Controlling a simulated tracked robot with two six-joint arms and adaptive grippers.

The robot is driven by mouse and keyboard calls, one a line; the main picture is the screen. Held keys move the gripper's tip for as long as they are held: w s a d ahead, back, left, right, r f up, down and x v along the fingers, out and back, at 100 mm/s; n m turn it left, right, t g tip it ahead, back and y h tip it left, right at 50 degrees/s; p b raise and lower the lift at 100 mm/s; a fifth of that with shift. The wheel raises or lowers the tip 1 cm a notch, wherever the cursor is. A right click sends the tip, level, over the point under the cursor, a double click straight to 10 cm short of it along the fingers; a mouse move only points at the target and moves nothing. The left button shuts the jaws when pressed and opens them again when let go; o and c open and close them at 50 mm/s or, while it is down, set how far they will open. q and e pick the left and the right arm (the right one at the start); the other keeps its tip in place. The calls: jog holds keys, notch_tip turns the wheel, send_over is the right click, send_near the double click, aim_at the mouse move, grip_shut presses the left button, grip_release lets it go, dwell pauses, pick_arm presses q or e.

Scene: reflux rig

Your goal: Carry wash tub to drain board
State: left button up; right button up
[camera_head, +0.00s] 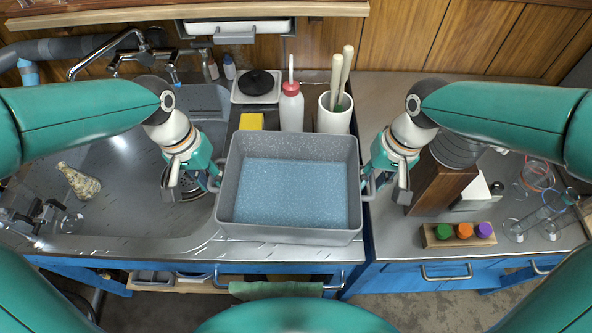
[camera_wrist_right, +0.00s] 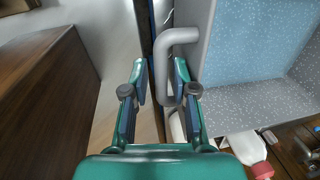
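The wash tub (camera_head: 230,222) is a grey rectangular tub with a speckled blue inside bottom. It is level at the middle of the head view, over the steel right of the sink basin; I cannot tell whether it touches the surface. My left gripper (camera_head: 206,182) is at its left side, with the finger gap unclear. My right gripper (camera_head: 376,184) is at its right side. In the right wrist view, the tub's grey handle (camera_wrist_right: 164,65) lies between the open fingers (camera_wrist_right: 160,88), with gaps on both sides. The drain board's surface is mostly hidden under the tub.
A red-capped bottle (camera_head: 291,108), a white brush holder (camera_head: 334,114) and a yellow sponge (camera_head: 251,121) stand behind the tub. The sink basin (camera_head: 120,190) is at left. A wooden block (camera_head: 437,187) and a rack of coloured caps (camera_head: 458,234) are on the right counter.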

pick_arm(q)
jog(key=shift+d, duration=0.15)
pick_arm(e)
jog(key=shift+a, duration=0.1)
pick_arm(q)
jog(key=shift+w+r, duration=0.1)
jog(key=shift+r, duration=0.4)
pick_arm(e)
jog(key=shift+r, duration=0.1)
pick_arm(q)
notch_tip(320, 180, up, 7)
jog(key=a, duration=0.1)
jog(key=shift+a+f, duration=0.15)
jog(key=shift+a, duration=0.15)
pick_arm(e)
notch_tip(320, 180, up, 12)
jog(key=d, duration=0.2)
jog(key=shift+f, duration=0.2)
jog(key=shift+s, duration=0.15)
